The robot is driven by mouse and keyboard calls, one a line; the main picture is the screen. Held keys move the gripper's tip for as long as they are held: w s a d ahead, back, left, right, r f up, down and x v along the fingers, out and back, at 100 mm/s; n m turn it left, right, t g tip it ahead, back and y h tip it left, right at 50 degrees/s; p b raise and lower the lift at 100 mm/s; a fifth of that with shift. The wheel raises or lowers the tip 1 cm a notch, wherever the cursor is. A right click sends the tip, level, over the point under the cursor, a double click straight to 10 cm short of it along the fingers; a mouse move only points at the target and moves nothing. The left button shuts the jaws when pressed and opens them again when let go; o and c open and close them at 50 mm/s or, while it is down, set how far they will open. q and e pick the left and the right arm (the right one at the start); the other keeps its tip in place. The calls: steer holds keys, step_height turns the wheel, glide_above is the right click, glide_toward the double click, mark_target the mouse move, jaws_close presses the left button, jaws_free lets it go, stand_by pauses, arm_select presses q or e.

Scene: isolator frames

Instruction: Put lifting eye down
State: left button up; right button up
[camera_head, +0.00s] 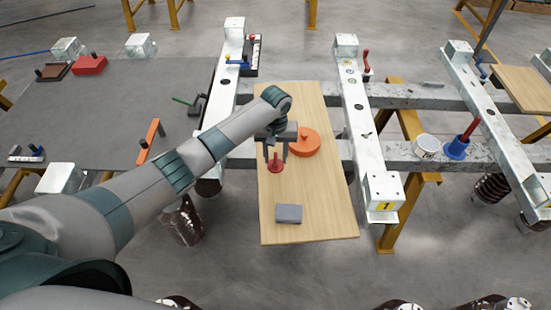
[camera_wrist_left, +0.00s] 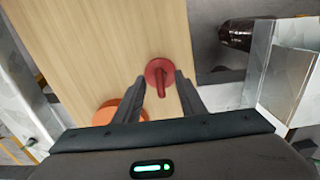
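The red lifting eye (camera_head: 275,166), a round base with an upright part, stands on the wooden board (camera_head: 315,205). It also shows in the left wrist view (camera_wrist_left: 160,72), between and slightly beyond the fingertips. My left gripper (camera_head: 276,153) is open just above it, with one finger on each side. In the left wrist view the gripper (camera_wrist_left: 161,88) shows gaps between both fingers and the red piece, so it is not gripped. My right gripper is not in view.
An orange disc (camera_head: 304,142) lies beside the gripper on the board. A grey block (camera_head: 288,213) lies near the board's front edge. Metal beams (camera_head: 357,115) flank the board. A blue piece with a red handle (camera_head: 457,147) and a white cup (camera_head: 427,145) stand farther right.

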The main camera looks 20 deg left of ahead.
mark_target(275, 155)
arm_select(q)
step_height(275, 155, up, 11)
steer(key=shift+f+b, duration=0.15)
steer(key=shift+b, duration=0.65)
steer(key=shift+f, duration=0.1)
